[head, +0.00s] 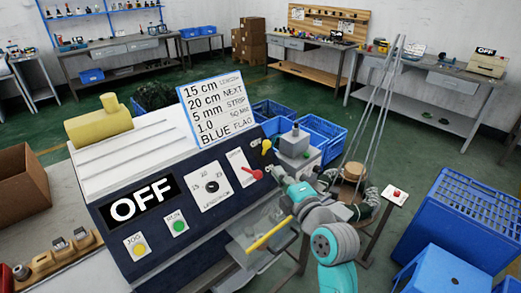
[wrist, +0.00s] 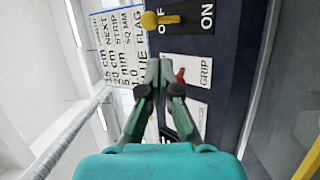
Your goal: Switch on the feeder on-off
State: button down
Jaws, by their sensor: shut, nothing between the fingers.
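The feeder (head: 95,190) is a white machine with a dark blue sloping panel, and its display (head: 137,206) reads OFF. Its on-off switch is a yellow-knobbed lever (head: 266,146) at the panel's upper right. In the wrist view the yellow lever (wrist: 152,20) lies at the OFF end of a black plate (wrist: 190,18), with ON at the other end. My gripper (head: 277,173) is shut and empty at the panel's right end. In the wrist view its fingertips (wrist: 160,65) are below the lever and apart from it, beside the red GRIP lever (wrist: 180,74).
The red lever (head: 257,173) is close to my fingers. The panel also has a length dial (head: 211,187), a green RUN button (head: 179,226) and a yellow JOG button (head: 138,248). A white order sign (head: 217,107) stands above. Blue crates (head: 320,135) are behind; a large blue crate (head: 455,215) stands right.

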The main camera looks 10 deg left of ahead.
aim_at(263, 153)
jog(key=shift+w+a+r+n, duration=0.3)
jog(key=shift+a+r, duration=0.1)
jog(key=shift+r, duration=0.25)
jog(key=x, duration=1)
jog(key=shift+s, duration=0.1)
jog(key=shift+s+d+f, duration=0.4)
jog(key=shift+d+f, duration=0.05)
dwell(0.8)
jog(key=shift+s+d+f+t+y, duration=0.25)
jog(key=shift+f+t+y, duration=0.15)
jog(key=shift+y, duration=0.1)
jog(key=shift+s+d+f, duration=0.15)
jog(key=shift+d+f, duration=0.15)
jog(key=shift+f, duration=0.25)
jog(key=shift+s+d+f, duration=0.2)
jog(key=shift+d+f, duration=0.05)
jog(key=shift+f, duration=0.35)
jog(key=v, duration=1.2)
